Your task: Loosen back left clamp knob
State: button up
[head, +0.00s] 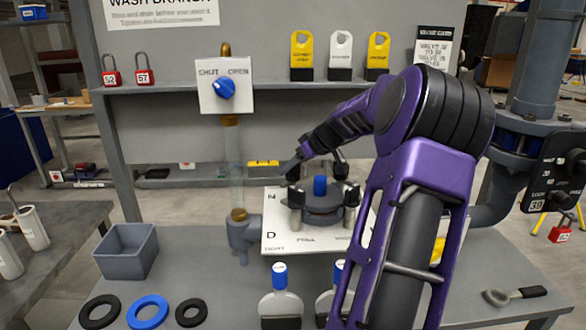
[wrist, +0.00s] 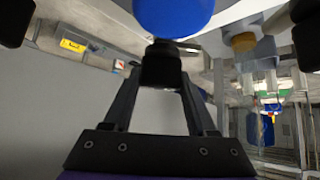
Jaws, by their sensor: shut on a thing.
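The filter housing (head: 322,206) is a dark round body on a white board, with a blue cap (head: 320,186) on top and black clamp knobs around it. The back left clamp knob (wrist: 162,66) is black and sits between my fingertips in the wrist view. My gripper (head: 291,170) reaches in from behind and is shut on this knob; it also shows in the wrist view (wrist: 162,80). In the head view the fingers and the held knob are small and hard to tell apart. The front left knob (head: 295,194) and front right knob (head: 351,194) stand free.
A shut/open valve box (head: 226,86) with a blue handle is on the left above a clear pipe (head: 232,165). A wrench (head: 513,296) lies right.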

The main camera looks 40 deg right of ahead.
jog(key=o, duration=1.4)
jog(key=shift+c, duration=0.2)
jog(key=v, duration=1.7)
jog(key=shift+r, duration=0.15)
jog(key=shift+s, duration=0.15)
